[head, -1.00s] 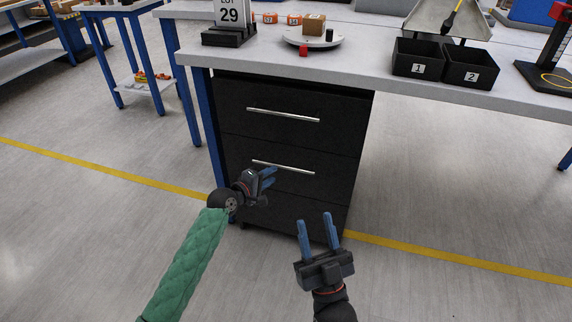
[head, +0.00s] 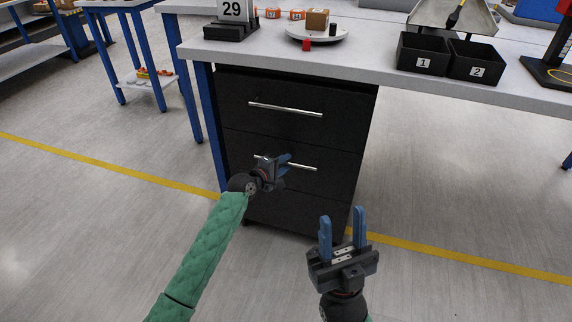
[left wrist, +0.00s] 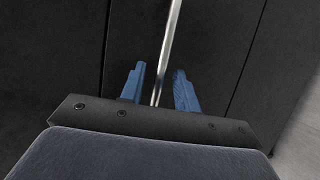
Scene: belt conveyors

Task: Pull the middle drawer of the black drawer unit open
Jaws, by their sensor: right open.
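The black drawer unit (head: 340,135) stands under the bench with its drawer fronts flush. The middle drawer (head: 335,168) is shut and carries a thin silver bar handle (head: 303,168), partly hidden by my left gripper. My left gripper (head: 287,164) is open in front of this handle. In the left wrist view the handle (left wrist: 170,45) runs between the two blue fingers (left wrist: 158,85), with gaps visible on both sides. My right gripper (head: 343,215) is open and empty, in front of the unit's lower right.
The top drawer has its own silver handle (head: 286,109) above. The bench top (head: 370,66) overhangs the unit and carries a turntable (head: 317,34) and black bins (head: 424,55). A blue bench leg (head: 213,130) stands close at the unit's left. The floor in front is clear.

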